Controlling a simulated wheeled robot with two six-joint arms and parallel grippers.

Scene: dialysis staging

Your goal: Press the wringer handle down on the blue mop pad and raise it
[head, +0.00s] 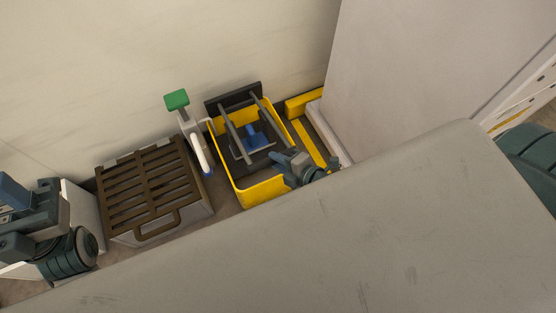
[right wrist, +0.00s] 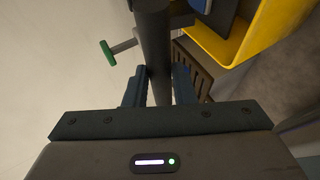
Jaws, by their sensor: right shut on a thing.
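The yellow wringer bucket (head: 249,190) stands at the middle, with a dark panel across its back. The grey wringer handle (head: 233,130) has two long bars over the bucket. The blue mop pad (head: 256,140) shows inside, between the bars and partly hidden by them. My right gripper (head: 279,157) is at the bucket's front right, shut on the handle. In the right wrist view the grey handle bar (right wrist: 155,50) runs between the two fingers. My left gripper (head: 15,195) is at the far left, away from the bucket; its jaw opening is unclear.
A brown slatted grate (head: 155,180) with a loop handle tops a box left of the bucket. A green-topped white tool (head: 177,100) stands between them. A pale block (head: 420,60) rises at the right. A large grey surface (head: 330,240) fills the front.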

